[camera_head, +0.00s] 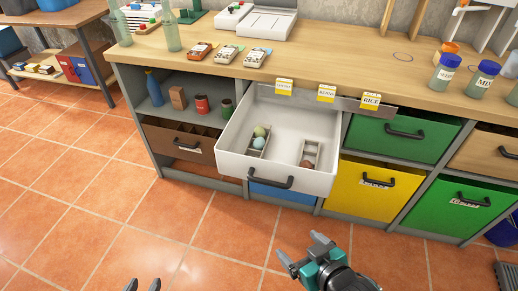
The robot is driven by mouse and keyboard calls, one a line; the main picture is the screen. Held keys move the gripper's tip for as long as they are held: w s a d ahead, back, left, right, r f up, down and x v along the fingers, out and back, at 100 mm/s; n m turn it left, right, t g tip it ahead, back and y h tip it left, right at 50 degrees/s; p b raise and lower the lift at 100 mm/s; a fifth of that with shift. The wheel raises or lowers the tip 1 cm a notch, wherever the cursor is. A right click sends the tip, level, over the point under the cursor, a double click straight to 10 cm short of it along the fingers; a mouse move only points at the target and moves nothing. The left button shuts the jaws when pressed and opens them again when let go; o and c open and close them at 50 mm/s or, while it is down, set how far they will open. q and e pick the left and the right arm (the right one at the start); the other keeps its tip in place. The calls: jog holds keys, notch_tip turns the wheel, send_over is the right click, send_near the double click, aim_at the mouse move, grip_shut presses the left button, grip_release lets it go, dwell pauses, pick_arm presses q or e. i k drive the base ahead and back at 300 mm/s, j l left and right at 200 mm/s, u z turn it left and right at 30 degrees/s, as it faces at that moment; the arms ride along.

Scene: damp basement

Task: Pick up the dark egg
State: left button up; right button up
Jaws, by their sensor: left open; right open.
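The white drawer (228,147) is pulled open from the counter. In its right part a small holder (312,146) has a dark reddish-brown egg (306,164) at its near end. In its left part another small holder (252,154) carries pale greenish and cream eggs (259,137). My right gripper (303,248) is open and empty, in front of the drawer and lower in the picture. My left gripper (143,286) is open at the bottom edge, with only its fingertips showing, well away from the eggs.
The drawer's front with its dark handle (270,181) stands between my grippers and the eggs. Yellow labels (327,93) line the drawer's back edge below the wooden counter (340,55). Jars (483,78) stand at the right. The tiled floor (120,215) is clear at left.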

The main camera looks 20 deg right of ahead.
aim_at(306, 163)
jog(key=i+l+z, duration=0.25)
jog(key=i, duration=0.2)
jog(key=i+l+z, duration=0.1)
jog(key=i+z, duration=0.15)
jog(key=i, duration=0.2)
